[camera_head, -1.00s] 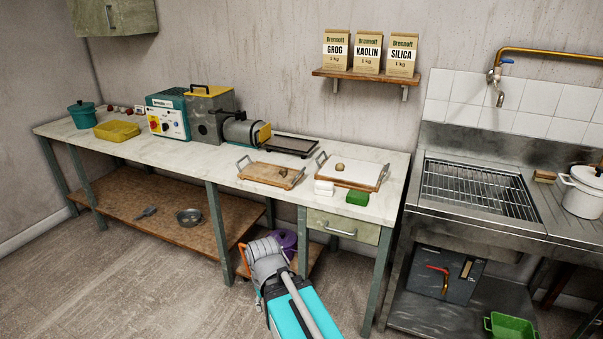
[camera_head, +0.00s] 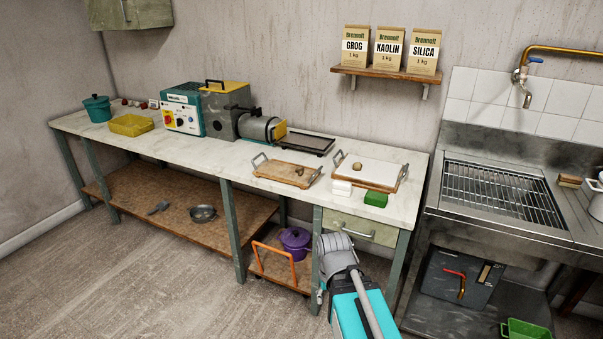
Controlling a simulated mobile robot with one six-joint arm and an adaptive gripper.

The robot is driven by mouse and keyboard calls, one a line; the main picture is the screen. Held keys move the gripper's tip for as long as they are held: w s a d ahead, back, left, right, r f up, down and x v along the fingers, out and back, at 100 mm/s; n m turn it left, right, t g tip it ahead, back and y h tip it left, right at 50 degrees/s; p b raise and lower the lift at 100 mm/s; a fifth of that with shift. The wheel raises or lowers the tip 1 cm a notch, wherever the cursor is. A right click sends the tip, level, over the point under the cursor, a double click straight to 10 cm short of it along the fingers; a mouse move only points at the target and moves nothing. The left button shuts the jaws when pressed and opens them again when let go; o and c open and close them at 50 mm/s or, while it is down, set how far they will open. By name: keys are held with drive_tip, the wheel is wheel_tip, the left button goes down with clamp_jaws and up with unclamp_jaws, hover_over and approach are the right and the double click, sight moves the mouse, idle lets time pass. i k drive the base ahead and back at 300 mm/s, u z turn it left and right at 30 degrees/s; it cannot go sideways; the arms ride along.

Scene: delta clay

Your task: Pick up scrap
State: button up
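A small brown lump (camera_head: 357,167), possibly a clay scrap, sits on the white-topped board (camera_head: 375,178) with metal handles, at the right end of the worktop. Another small lump (camera_head: 300,172) lies on the bare wooden board (camera_head: 277,173) to its left. I cannot tell which lump is the scrap. My teal and grey arm shows at the bottom, in front of the bench's right end and below the worktop. My gripper itself cannot be made out, so I see nothing held.
A white block (camera_head: 343,184) and a green block (camera_head: 376,199) lie at the worktop's front edge. A dark tray (camera_head: 305,144) and an extruder-like machine (camera_head: 262,129) stand behind. A purple pot (camera_head: 294,239) is on the low cart with an orange handle (camera_head: 273,264). Floor at left is clear.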

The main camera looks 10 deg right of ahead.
sight(300, 171)
drive_tip(key=i, duration=1)
drive_tip(key=z, duration=0.05)
